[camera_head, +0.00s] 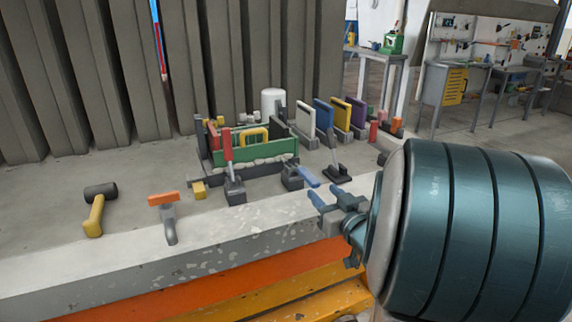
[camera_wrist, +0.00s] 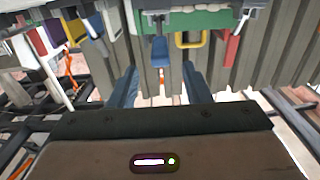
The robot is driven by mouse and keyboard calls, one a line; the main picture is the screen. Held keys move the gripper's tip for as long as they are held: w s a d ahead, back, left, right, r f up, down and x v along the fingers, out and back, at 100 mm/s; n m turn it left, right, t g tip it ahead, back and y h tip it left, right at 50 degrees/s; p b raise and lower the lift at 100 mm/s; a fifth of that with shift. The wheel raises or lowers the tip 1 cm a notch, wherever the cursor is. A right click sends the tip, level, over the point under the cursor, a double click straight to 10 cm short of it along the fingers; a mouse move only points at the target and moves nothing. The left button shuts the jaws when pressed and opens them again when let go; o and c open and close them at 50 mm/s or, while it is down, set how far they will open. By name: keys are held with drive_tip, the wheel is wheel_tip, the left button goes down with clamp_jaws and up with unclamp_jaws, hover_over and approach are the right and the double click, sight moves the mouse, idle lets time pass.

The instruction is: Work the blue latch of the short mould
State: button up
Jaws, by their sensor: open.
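The short mould (camera_head: 255,153) stands on the grey bench, with a green side wall that also shows at the top of the wrist view (camera_wrist: 185,19). The blue latch (camera_head: 308,176) is low at its near right corner, by a dark block. In the wrist view the blue latch (camera_wrist: 160,50) shows ahead, in line with the gap between my fingers. My gripper (camera_head: 328,196) is open and empty, just in front and to the right of the latch, apart from it. Its two blue fingers (camera_wrist: 160,86) are spread wide. A red-handled latch (camera_head: 228,148) stands upright at the mould's near left.
A black-headed mallet (camera_head: 97,208) and an orange-topped tool (camera_head: 166,215) lie at left. Coloured panels, including a yellow one (camera_head: 339,116), stand behind right. A dark-based lever (camera_head: 336,170) stands right of the latch. The bench's near strip is clear.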

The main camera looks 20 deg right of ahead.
sight(308, 174)
drive_tip(key=shift+w+r+p, duration=0.2)
drive_tip(key=shift+w+p, duration=0.15)
drive_tip(key=shift+p, duration=0.1)
drive_tip(key=w, duration=0.4)
drive_tip(key=w+p, duration=0.1)
drive_tip(key=w, duration=0.3)
drive_tip(key=shift+w+a+f, duration=0.1)
drive_tip(key=shift+a+f, duration=0.1)
clamp_jaws()
